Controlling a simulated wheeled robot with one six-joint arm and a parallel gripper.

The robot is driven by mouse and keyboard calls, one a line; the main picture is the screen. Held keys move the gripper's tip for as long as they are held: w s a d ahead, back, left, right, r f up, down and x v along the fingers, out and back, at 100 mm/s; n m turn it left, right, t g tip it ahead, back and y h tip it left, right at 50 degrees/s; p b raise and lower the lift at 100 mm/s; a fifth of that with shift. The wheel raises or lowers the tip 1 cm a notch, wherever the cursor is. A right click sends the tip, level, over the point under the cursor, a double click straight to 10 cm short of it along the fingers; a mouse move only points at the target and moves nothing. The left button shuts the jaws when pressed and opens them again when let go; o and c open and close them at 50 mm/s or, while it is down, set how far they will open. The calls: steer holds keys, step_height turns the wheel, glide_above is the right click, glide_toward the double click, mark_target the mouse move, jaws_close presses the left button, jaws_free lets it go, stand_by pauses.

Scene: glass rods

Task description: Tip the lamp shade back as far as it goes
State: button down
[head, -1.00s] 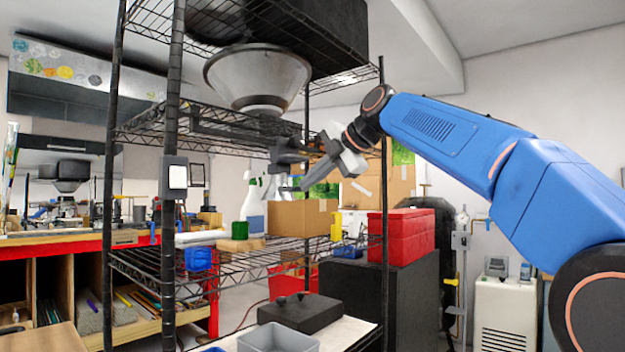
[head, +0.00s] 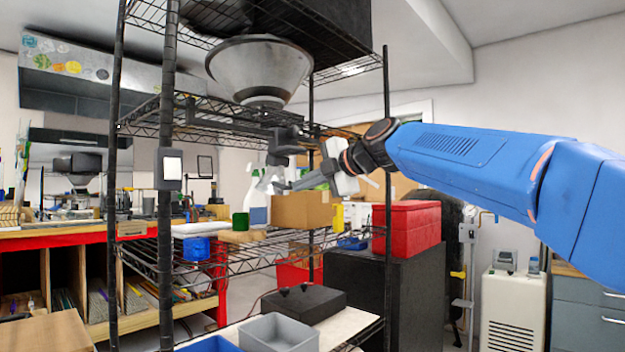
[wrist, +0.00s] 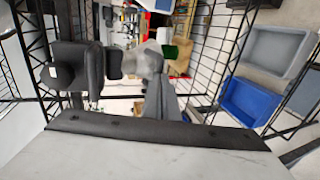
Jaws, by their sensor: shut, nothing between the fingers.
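My gripper (head: 279,186) is shut and empty, just below the black piece. Its grey fingers point left; whether they touch the piece is unclear. In the wrist view, black blocks (wrist: 75,66) lie left of my grey fingers. The cone cannot be made out there.
The wire rack's dark post (head: 387,200) stands right of my gripper. A cardboard box (head: 302,210) and a spray bottle (head: 258,200) stand close below and behind it. A red case (head: 407,228) is at right. Grey and blue bins (head: 277,334) sit low.

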steer(key=shift+w+a+f, duration=0.75)
steer(key=shift+a+f, duration=0.15)
steer(key=shift+f, duration=0.05)
steer(key=shift+w+a+f, duration=0.7)
steer(key=shift+a+f, duration=0.2)
